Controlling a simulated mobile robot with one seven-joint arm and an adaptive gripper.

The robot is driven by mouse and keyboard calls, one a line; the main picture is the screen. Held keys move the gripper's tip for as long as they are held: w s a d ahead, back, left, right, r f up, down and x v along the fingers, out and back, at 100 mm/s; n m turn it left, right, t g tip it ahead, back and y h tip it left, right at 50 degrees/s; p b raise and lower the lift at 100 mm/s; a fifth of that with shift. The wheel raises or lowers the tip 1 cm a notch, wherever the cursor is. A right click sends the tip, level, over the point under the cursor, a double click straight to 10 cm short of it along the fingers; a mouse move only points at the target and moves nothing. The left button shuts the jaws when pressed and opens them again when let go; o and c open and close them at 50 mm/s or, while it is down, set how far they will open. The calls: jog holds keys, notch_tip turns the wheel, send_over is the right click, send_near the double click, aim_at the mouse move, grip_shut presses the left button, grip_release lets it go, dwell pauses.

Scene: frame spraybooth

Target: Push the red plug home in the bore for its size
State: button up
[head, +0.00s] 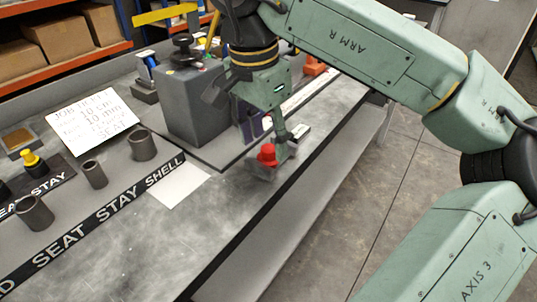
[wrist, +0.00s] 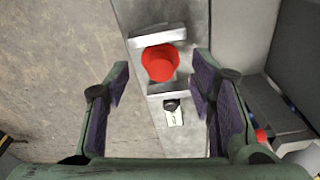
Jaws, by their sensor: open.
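The red plug (head: 267,154) stands at a small grey holder (head: 262,170) near the bench's front edge. In the wrist view the red plug (wrist: 160,63) sits between two pale grey blocks (wrist: 158,36). My gripper (head: 264,130) is above and close to the plug in the head view. In the wrist view my gripper (wrist: 163,88) is open, one finger to each side of the plug, with nothing held. Grey open-topped tubes of different sizes stand at the left: a wide one (head: 143,145), a narrow one (head: 94,174) and another (head: 34,213).
A handwritten job ticket (head: 98,118) lies behind the tubes. A black strip reading SEAT STAY SHELL (head: 105,212) runs along the bench. A large grey block (head: 190,105) stands beside my gripper. A yellow-topped piece (head: 32,162) is far left. The front bench surface (head: 150,240) is clear.

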aim_at(269, 148)
jog(key=shift+w+d+f, duration=0.15)
jog(key=shift+f, duration=0.75)
jog(key=shift+w+d+f, duration=0.1)
jog(key=shift+w+f, duration=0.05)
jog(key=shift+f, duration=0.7)
jog(key=c, duration=1)
jog(key=shift+r, duration=0.15)
jog(key=shift+c, duration=0.2)
